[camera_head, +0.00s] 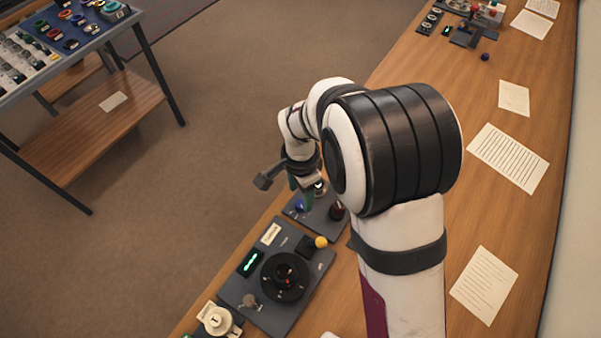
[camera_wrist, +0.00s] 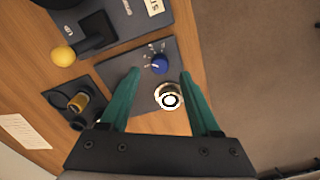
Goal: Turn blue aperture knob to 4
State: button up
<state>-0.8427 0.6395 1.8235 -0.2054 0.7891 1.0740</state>
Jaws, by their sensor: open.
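The blue aperture knob (camera_wrist: 159,64) sits on a dark grey panel (camera_wrist: 128,66), with small pale scale marks beside it. The numbers are too small to read, and I cannot tell where the knob points. In the head view the blue knob (camera_head: 299,206) shows just below my gripper, at the panel's left side. My gripper (camera_wrist: 160,73) is open, its two green fingers apart and empty. In the wrist view the knob appears between the fingertips; the gap in height is hard to judge. In the head view my gripper (camera_head: 300,190) hangs over the panel.
A pale ring-shaped part (camera_wrist: 170,96) lies close to the knob, between the fingers in the wrist view. A dark red knob (camera_head: 337,211) stands to the right. A larger panel with a black dial (camera_head: 285,277) and a yellow ball (camera_head: 321,242) is nearer.

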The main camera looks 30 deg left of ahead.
aim_at(301, 203)
notch_tip(301, 203, up, 12)
dwell(0.4)
jog(key=d+r, duration=0.2)
jog(key=d, duration=0.4)
jog(key=d+r, duration=0.3)
jog(key=d, duration=0.4)
jog(key=s+d+f+y, duration=0.1)
jog(key=s+d, duration=1.2)
jog(key=s, duration=0.1)
jog(key=shift+d+m+y, duration=0.3)
jog(key=shift+y, duration=0.1)
